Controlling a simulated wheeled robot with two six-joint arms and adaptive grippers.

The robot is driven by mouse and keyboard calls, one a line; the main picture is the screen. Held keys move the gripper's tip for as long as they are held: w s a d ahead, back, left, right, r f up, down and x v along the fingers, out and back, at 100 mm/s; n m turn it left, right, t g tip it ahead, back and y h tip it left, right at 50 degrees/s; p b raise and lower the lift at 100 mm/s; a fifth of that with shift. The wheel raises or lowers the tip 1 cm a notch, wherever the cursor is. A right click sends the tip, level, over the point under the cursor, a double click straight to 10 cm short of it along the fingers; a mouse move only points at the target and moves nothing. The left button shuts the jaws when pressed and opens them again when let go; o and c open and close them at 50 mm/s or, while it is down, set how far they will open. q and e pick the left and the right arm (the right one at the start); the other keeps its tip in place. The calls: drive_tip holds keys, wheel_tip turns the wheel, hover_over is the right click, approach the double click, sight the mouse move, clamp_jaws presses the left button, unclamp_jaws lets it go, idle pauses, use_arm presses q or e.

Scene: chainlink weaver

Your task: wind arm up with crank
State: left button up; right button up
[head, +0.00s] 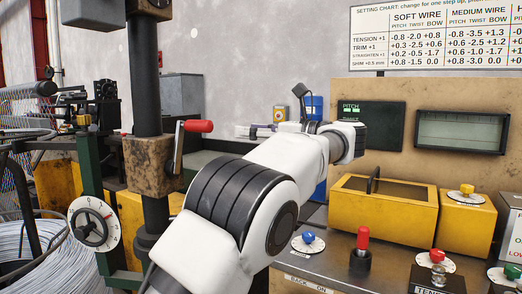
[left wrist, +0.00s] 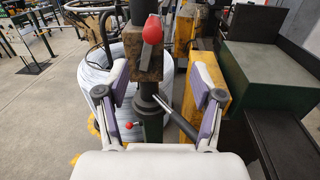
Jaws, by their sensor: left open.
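The crank has a red handle (head: 198,126) on a metal lever at the side of a rusty block (head: 150,164) on a dark upright column (head: 145,75). In the left wrist view the red handle (left wrist: 152,30) stands in front of the block, near the top middle. My left gripper (head: 258,131) is right of the handle in the head view, apart from it. Its two purple-padded fingers (left wrist: 160,75) are spread wide in the left wrist view, with the column between them and nothing held. My left arm hides part of the bench. My right gripper is not in view.
A white dial with a black knob (head: 90,224) is low on the column's left. A wire coil (head: 45,250) lies at the left. The control bench has a yellow box (head: 385,218), a red-topped lever (head: 361,250) and several knobs. A dark green box (left wrist: 262,68) is at the right of the wrist view.

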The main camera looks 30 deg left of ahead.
sight(200, 126)
use_arm(q)
drive_tip(key=shift+n, duration=0.3)
drive_tip(key=a, duration=0.2)
drive_tip(key=s+a, duration=0.1)
drive_tip(key=a, duration=0.1)
drive_tip(key=s+a+r, duration=0.1)
drive_tip(key=a, duration=0.1)
drive_tip(key=shift+a, duration=0.15)
drive_tip(key=a, duration=0.2)
drive_tip(key=a+b, duration=0.1)
drive_tip(key=a, duration=0.1)
drive_tip(key=a+b, duration=0.1)
drive_tip(key=a, duration=0.2)
drive_tip(key=shift+w+f, duration=0.3)
drive_tip(key=shift+f, duration=0.05)
drive_tip(key=shift+a+r, duration=0.1)
drive_tip(key=shift+a, duration=0.05)
drive_tip(key=shift+s+r, duration=0.1)
drive_tip(key=shift+s, duration=0.05)
